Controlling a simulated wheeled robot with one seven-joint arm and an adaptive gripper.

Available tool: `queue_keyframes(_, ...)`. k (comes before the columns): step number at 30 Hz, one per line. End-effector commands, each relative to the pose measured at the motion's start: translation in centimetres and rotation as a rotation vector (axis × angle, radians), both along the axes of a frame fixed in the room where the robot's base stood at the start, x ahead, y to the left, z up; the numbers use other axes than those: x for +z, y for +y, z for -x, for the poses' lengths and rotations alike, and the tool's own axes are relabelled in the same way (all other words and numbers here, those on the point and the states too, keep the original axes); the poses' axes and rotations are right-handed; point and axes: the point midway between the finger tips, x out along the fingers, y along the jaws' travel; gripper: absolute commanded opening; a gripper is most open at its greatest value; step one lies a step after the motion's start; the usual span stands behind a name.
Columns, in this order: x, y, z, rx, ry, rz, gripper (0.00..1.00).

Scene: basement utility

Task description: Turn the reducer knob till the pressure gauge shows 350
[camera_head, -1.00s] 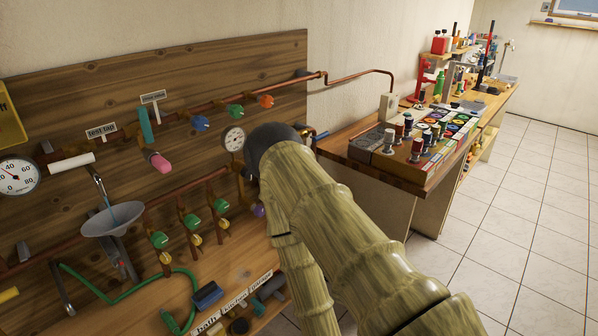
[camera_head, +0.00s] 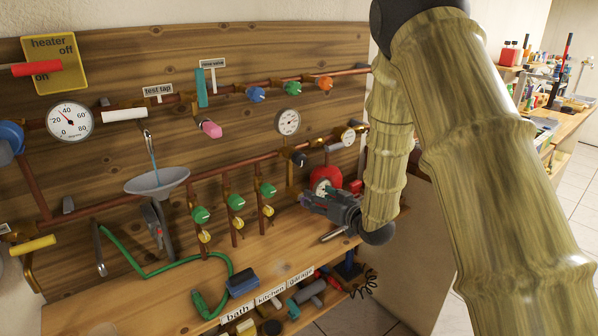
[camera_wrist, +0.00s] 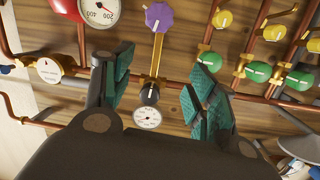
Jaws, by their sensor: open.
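My gripper (camera_head: 318,203) is open and empty low at the right of the wooden board. In the wrist view, its green-padded fingers (camera_wrist: 163,62) spread either side of a brass stem. A purple knob (camera_wrist: 158,17) stands at one end of this stem, a black knob (camera_wrist: 150,94) at the other. No label identifies the reducer knob. A gauge with 200 and 400 marks (camera_wrist: 100,12) is cut off; its reading is unclear. A small gauge (camera_wrist: 147,117) beside the black knob is unreadable.
Green knobs (camera_head: 237,202) and yellow knobs (camera_head: 236,222) line the lower pipes. A red round part (camera_head: 325,178) is close behind my gripper. A brass-rimmed dial (camera_head: 348,135) is above it. A funnel (camera_head: 157,181) and green hose (camera_head: 150,272) are left.

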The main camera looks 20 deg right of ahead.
Motion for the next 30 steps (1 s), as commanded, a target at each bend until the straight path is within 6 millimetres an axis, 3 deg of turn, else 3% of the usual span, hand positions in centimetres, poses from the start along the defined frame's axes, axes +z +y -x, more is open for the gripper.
queue_keyframes(3,4.0,-0.4,-1.5,0.036,-0.096,-0.011,0.58)
queue_keyframes(9,7.1,-0.6,-2.3,0.063,-0.157,-0.019,0.58)
queue_keyframes(14,7.3,-0.1,-3.7,0.066,-0.16,-0.017,0.58)
queue_keyframes(30,7.2,2.6,-11.1,0.065,-0.158,-0.017,0.58)
